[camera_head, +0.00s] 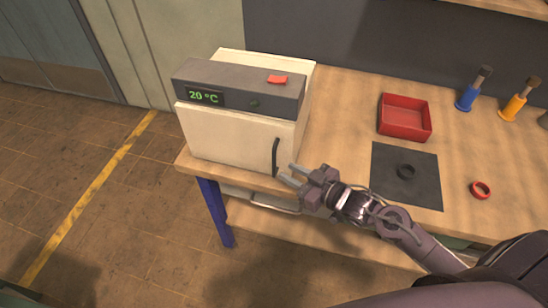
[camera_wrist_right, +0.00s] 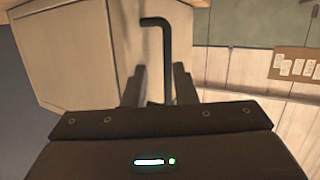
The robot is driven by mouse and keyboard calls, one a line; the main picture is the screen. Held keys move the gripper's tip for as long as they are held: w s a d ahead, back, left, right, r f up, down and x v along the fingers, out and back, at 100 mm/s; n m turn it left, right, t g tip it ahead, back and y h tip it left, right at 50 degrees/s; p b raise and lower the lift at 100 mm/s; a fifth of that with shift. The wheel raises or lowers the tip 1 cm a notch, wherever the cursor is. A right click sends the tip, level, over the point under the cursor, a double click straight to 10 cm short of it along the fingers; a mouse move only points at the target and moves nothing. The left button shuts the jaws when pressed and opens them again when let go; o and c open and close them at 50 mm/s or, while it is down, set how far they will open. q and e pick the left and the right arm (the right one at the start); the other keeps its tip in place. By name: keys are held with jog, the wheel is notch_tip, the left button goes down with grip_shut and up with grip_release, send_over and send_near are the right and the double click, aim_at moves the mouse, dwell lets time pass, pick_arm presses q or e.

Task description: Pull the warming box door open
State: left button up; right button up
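The warming box (camera_head: 285,85) is a cream box with a dark top panel, a green 20 °C display and a red switch. Its door (camera_head: 222,137) looks shut, and it also shows in the wrist view (camera_wrist_right: 85,50). The black door handle (camera_head: 275,157) is on the door's right side. My right gripper (camera_head: 286,173) is open at the handle's lower end. In the wrist view the handle (camera_wrist_right: 167,60) stands between the two spread fingers (camera_wrist_right: 160,85), closer to the right one; contact cannot be told. My left gripper is not in view.
The wooden table (camera_head: 345,105) carries a red tray (camera_head: 404,134), a dark mat (camera_head: 390,185) with a black ring (camera_head: 406,171), a red ring (camera_head: 480,190), and blue (camera_head: 467,98) and orange (camera_head: 513,107) bottles. The floor before the box (camera_head: 130,215) is clear.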

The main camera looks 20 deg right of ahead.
jog(key=d+r+n+y, duration=0.2)
jog(key=y, duration=0.2)
jog(key=p, duration=0.1)
send_over(274, 174)
jog(key=shift+w+d+r+y, duration=0.1)
jog(key=shift+w+r+y, duration=0.05)
jog(key=shift+w+y, duration=0.2)
grip_shut()
